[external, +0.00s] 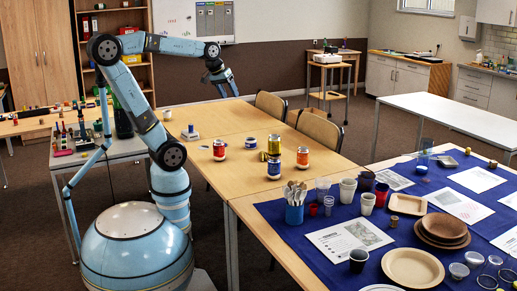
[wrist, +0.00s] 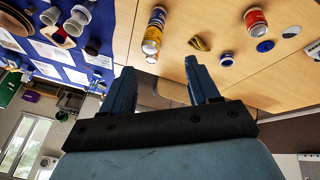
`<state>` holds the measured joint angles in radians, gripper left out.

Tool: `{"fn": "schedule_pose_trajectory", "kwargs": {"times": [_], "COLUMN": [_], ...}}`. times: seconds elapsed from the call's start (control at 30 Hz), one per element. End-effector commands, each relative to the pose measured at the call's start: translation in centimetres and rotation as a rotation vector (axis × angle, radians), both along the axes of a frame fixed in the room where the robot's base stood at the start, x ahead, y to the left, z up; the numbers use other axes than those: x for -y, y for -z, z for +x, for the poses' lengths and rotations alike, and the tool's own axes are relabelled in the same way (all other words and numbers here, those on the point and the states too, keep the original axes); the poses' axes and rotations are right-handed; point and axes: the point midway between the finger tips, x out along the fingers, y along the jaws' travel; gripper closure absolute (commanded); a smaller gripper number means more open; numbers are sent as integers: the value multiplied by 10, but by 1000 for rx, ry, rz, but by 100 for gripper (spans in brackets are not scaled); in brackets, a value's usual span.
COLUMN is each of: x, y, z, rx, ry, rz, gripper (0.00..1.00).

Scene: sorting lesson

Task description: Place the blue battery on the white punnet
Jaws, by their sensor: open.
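My gripper (external: 228,88) is raised above the far part of the wooden table. In the wrist view its two fingers (wrist: 159,68) stand apart with nothing between them. On the wooden table, a low white item with blue on it (external: 190,133) sits left of a red-and-white can (external: 219,150). A small blue item (external: 250,142) stands right of that can. I cannot tell which of these is the blue battery or the white punnet. In the wrist view, a flat blue round thing (wrist: 265,46) lies near a red-and-white can (wrist: 255,20).
A blue cutlery pot (external: 294,214) is near the front. The blue cloth (external: 285,235) at right carries white cups (external: 348,191), plates (external: 413,267) and papers. Two chairs (external: 319,130) stand behind the table.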

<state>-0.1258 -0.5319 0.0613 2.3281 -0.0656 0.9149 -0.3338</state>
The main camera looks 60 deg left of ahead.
Motion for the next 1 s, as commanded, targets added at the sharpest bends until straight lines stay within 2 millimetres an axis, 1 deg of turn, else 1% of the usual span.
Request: {"fn": "schedule_pose_trajectory", "kwargs": {"times": [0.03, 0.1, 0.2, 0.33, 0.5, 1.0], "x": [13, 26, 38, 48, 51, 51], "y": [4, 10, 19, 28, 32, 32], "z": [-15, -32, -52, -69, -76, -75], "rx": [13, 24, 38, 49, 53, 53], "ry": [86, 199, 331, 441, 492, 491], "rz": [40, 96, 164, 224, 252, 251], "gripper": [40, 40, 40, 40, 40, 40]}}
